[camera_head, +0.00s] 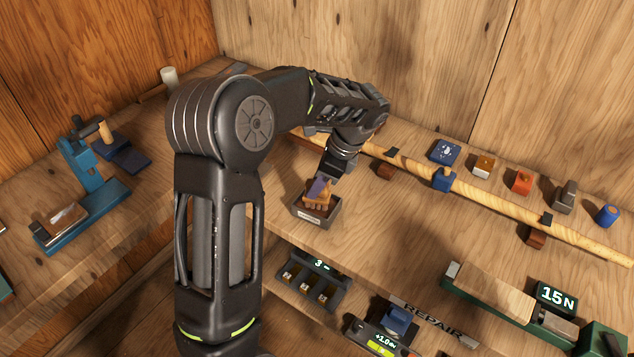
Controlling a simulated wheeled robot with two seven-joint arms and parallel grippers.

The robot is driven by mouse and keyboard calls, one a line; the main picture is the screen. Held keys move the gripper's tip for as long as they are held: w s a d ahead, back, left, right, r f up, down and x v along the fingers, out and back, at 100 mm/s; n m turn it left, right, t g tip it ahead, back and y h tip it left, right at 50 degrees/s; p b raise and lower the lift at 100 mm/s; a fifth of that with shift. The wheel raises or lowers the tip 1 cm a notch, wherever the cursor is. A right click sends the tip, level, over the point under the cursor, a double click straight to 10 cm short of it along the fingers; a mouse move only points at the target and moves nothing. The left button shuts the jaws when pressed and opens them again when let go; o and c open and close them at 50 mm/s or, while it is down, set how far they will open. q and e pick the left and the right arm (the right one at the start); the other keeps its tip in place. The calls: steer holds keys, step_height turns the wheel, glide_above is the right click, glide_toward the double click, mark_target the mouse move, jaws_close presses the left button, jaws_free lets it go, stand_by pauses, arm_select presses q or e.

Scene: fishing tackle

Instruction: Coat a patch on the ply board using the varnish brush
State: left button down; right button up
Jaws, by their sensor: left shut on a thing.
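My left gripper (331,179) reaches down over a small grey tray (305,214) on the wooden bench. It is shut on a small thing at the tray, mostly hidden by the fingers. A purple-blue piece (318,188) shows at the fingertips, just above brown blocks (318,203) in the tray. I cannot tell for sure that the held thing is the varnish brush. A pale wooden piece (490,289) lies in a green fixture at the lower right; it may be the ply board, but this is unclear. My right gripper is not in view.
A long wooden rod (490,202) crosses the bench behind the tray, with several small coloured blocks beyond it. A blue press (87,190) stands at the left. A display reading 15N (556,297) and a REPAIR label (434,320) are at the lower right.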

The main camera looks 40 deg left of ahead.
arm_select(q)
steer(key=shift+r+p, duration=2.6)
steer(key=shift+r, duration=0.8)
steer(key=shift+s+d+f+n+g, duration=0.25)
steer(key=shift+n+g, duration=0.15)
steer(key=shift+n, duration=0.4)
steer(key=d+f+n+b, duration=0.1)
steer(key=d+f, duration=0.4)
steer(key=d, duration=1.1)
steer(key=shift+d+f+b, duration=0.3)
steer(key=shift+d+b, duration=0.05)
steer(key=shift+b, duration=0.55)
